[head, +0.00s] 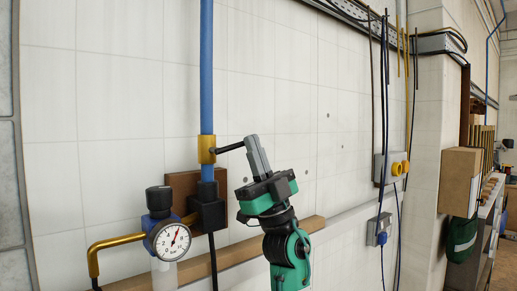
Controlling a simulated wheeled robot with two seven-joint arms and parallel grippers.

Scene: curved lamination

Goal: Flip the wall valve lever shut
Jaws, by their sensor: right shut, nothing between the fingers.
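A blue pipe (206,70) runs down the tiled wall. A brass valve body (206,150) sits on it. Its black lever (230,147) sticks out to the right, roughly level and across the pipe. My right gripper (252,138) comes up from below, with its grey fingers together and nothing between them. The fingers are at the lever's free end, which meets their left side in the picture. I cannot tell whether they touch. My left gripper is not in view.
Below the valve are a black block (208,213), a pressure gauge (171,241) and a bent brass pipe (112,242). A wooden rail (235,256) runs along the wall. Cables (383,110) and a grey box with yellow fittings (389,168) are to the right. The wall above my gripper is clear.

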